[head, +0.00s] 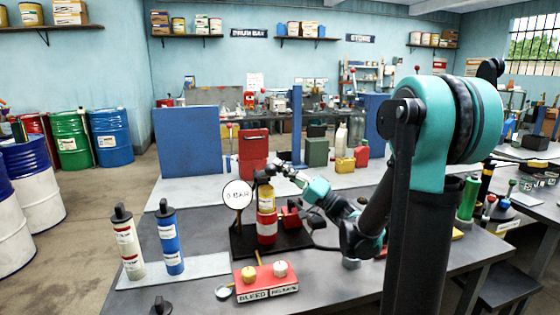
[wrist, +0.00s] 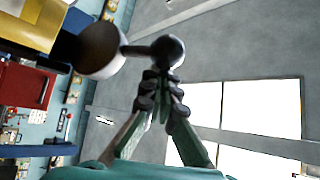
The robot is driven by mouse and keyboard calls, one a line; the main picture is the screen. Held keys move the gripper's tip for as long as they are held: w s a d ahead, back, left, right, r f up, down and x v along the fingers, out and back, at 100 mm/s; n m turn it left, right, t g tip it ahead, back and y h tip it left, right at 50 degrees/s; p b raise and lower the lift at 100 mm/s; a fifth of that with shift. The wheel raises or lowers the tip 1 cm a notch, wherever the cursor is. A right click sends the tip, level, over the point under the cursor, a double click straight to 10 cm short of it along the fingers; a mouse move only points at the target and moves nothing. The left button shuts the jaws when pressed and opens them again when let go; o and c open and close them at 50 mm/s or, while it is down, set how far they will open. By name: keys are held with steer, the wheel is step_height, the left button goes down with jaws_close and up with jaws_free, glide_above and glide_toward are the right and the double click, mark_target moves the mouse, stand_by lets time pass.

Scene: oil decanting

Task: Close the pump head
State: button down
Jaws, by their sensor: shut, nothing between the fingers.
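The pump is an upright cylinder with a yellow upper body (head: 266,199), a red and white lower part and a dark head (head: 263,177) on top. It stands on a black base plate. In the wrist view the dark round head (wrist: 100,50) carries a short rod ending in a black ball knob (wrist: 168,50). My gripper (head: 286,172) is at the upper right of the pump in the head view. In the wrist view my gripper (wrist: 163,78) is shut and empty, its fingertips right beside the knob. I cannot tell whether they touch it. Whether the head is open is unclear.
A round "0 BAR" gauge (head: 237,194) stands left of the pump. In front is a red box (head: 266,282) labelled BLEED and RELEASE. A white and red bottle (head: 128,243) and a blue bottle (head: 169,241) stand on the left. A red can (head: 253,150) stands behind.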

steer(key=shift+s+f, duration=0.15)
steer(key=shift+f, duration=0.1)
steer(key=shift+d+f, duration=0.1)
stand_by(0.4)
